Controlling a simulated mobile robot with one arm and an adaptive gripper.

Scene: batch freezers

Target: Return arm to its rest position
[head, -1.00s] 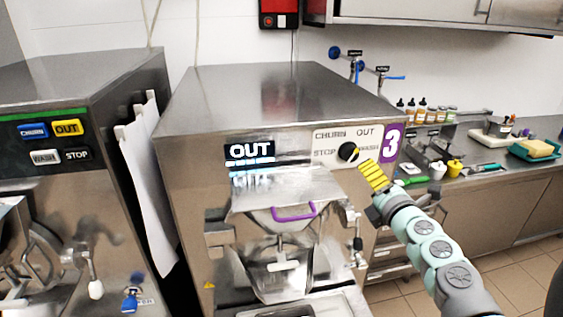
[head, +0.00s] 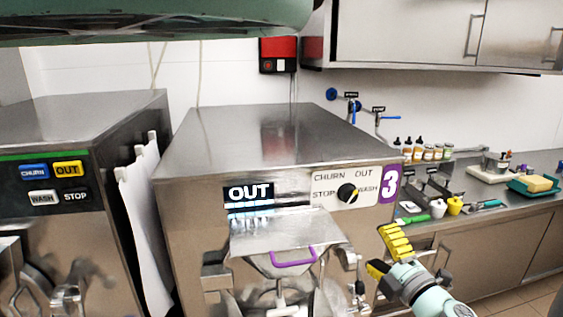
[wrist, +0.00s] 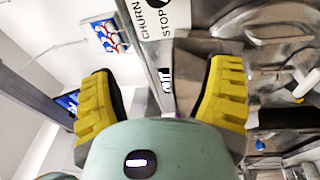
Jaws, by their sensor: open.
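My gripper (head: 385,255) is in the lower right of the head view, to the right of and apart from machine 3's front. Its yellow fingers are open and nothing is between them. In the wrist view the two yellow fingers (wrist: 165,105) stand wide apart, with the machine's steel front behind them. The lower part of my arm is cut off by the bottom edge of the head view. The selector knob (head: 347,193) on machine 3 (head: 270,150) is up and left of my gripper, with clear space between. The machine's display (head: 249,193) reads OUT.
A second machine (head: 60,130) stands at the left. The counter (head: 480,218) at the right holds bottles, yellow and white containers and a teal tray (head: 533,186). Wall cabinets (head: 400,35) hang above.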

